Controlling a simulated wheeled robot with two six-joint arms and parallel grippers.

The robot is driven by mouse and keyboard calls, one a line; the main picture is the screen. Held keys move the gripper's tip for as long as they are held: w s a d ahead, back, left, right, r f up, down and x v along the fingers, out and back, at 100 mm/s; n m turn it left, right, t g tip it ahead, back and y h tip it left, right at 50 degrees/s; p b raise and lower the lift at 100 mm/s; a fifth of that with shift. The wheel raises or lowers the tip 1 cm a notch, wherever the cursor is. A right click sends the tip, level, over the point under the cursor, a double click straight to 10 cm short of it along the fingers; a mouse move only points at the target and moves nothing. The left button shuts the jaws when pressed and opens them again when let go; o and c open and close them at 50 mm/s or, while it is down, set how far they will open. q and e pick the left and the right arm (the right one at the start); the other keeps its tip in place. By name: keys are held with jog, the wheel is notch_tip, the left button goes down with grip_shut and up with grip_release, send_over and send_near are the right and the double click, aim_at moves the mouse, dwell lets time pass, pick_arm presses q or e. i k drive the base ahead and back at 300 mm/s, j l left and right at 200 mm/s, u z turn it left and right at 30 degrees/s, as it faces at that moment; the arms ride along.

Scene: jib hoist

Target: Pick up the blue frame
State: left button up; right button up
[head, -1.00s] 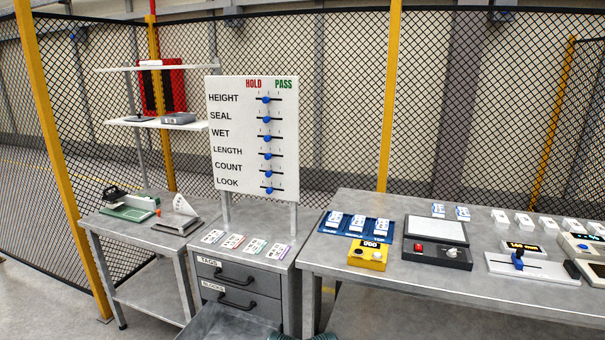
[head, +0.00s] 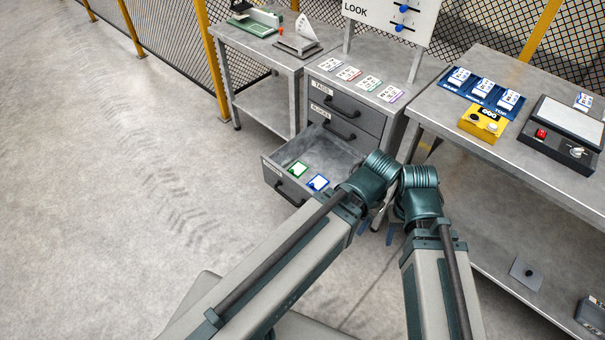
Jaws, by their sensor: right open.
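The blue frame (head: 318,182) lies in the open lower drawer (head: 275,176) of the grey cabinet, in the head view. It is a small blue-edged piece with a white middle. A similar green frame (head: 297,170) lies beside it to the left. My right gripper (head: 377,231) shows only in small part below the arm joints, to the right of and below the drawer. It is open and apart from the blue frame. My left arm reaches in just right of the blue frame, and its gripper is hidden.
A workbench (head: 455,125) stands at the right and a smaller table (head: 262,55) at the left. The floor at left is clear.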

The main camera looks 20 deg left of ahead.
aim_at(316, 183)
jog(key=i+u, duration=0.4)
jog(key=i+l+u, duration=0.1)
jog(key=i+u, duration=0.35)
jog(key=i, duration=0.2)
